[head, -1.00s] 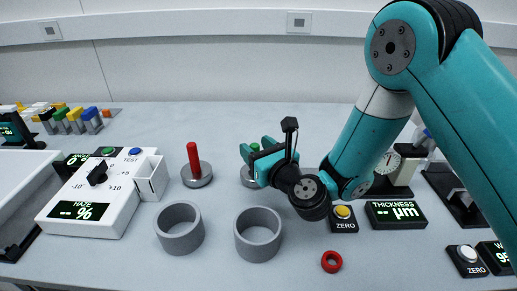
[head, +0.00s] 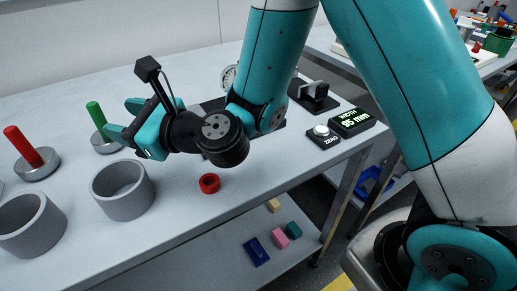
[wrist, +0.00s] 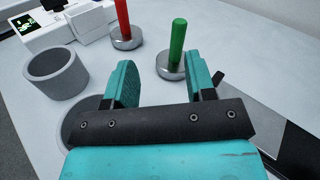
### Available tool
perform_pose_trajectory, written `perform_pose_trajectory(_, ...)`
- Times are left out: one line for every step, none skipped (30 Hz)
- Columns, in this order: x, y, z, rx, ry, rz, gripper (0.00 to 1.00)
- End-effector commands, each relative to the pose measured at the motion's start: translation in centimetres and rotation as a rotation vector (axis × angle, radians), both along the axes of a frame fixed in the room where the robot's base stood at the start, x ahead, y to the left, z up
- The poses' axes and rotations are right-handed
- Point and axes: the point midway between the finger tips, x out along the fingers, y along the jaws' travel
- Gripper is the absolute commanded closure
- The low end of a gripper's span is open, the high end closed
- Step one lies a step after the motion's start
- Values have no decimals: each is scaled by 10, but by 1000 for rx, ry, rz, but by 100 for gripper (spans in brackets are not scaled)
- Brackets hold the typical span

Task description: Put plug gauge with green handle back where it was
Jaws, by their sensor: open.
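The plug gauge with green handle (head: 98,121) stands upright on its round metal base on the table, at the left in the head view. It also shows in the wrist view (wrist: 177,45), just beyond my gripper's fingers and nearer the right one. My gripper (head: 124,121) is open and empty, beside the green handle on its right in the head view. Its two teal fingers show apart in the wrist view (wrist: 162,84). A similar plug gauge with a red handle (head: 31,154) stands upright to the left.
Two grey rings stand near the front: one (head: 123,190) below my gripper, one (head: 31,224) at left. A small red ring (head: 209,184) lies right of them. A width display (head: 352,121) and zero button (head: 322,134) sit near the table's right end. A lower shelf holds coloured blocks.

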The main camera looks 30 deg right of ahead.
Motion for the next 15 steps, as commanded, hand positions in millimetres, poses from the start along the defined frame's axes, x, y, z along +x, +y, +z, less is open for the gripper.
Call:
perform_pose_trajectory(-10, 4, 15, -98, -95, 73, 50)
perform_pose_trajectory(-18, 6, 21, -181, -165, 131, 50)
perform_pose_trajectory(-31, 8, 27, -307, -271, 217, 50)
perform_pose_trajectory(-41, 8, 30, -407, -357, 286, 50)
perform_pose_trajectory(-52, 6, 32, -509, -444, 356, 50)
perform_pose_trajectory(-66, 1, 33, -640, -559, 452, 50)
perform_pose_trajectory(-76, -4, 33, -737, -644, 523, 50)
perform_pose_trajectory(-86, -10, 31, -829, -725, 597, 50)
perform_pose_trajectory(-99, -21, 29, -948, -828, 697, 50)
perform_pose_trajectory(-109, -31, 27, -1032, -904, 775, 50)
perform_pose_trajectory(-118, -42, 25, -1111, -975, 856, 50)
perform_pose_trajectory(-130, -58, 22, -1207, -1060, 964, 50)
perform_pose_trajectory(-139, -70, 20, -1269, -1116, 1044, 50)
perform_pose_trajectory(-147, -82, 19, -1323, -1168, 1126, 50)
perform_pose_trajectory(-157, -98, 17, -1380, -1226, 1228, 50)
